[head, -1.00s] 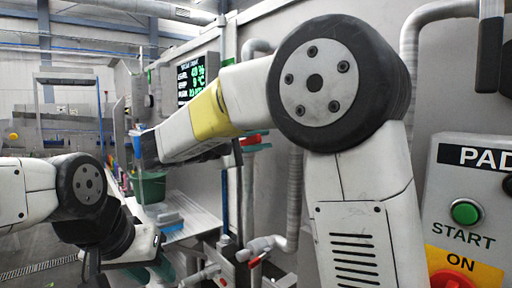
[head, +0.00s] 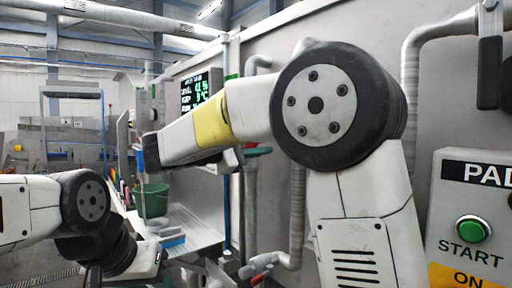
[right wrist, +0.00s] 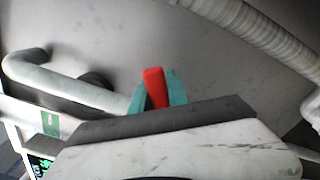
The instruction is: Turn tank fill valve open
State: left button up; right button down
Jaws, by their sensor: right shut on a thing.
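The tank fill valve's handle shows as a red lever (right wrist: 155,88) in the right wrist view. My right gripper (right wrist: 158,90) has its teal fingers on both sides of the lever and is shut on it. In the head view the teal fingers of my right gripper (head: 258,151) show beyond my right forearm, close to the wall pipes, and the lever is hard to make out there. My left arm is at the lower left of the head view; its fingers are not clear enough to tell their state.
A display (head: 201,91) with green digits hangs on the wall. A grey pipe fitting (head: 258,266) is low in the middle. A control box (head: 470,210) with a green START button is at the right.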

jog(key=c, duration=1.3)
grip_release()
jog(key=v, duration=0.8)
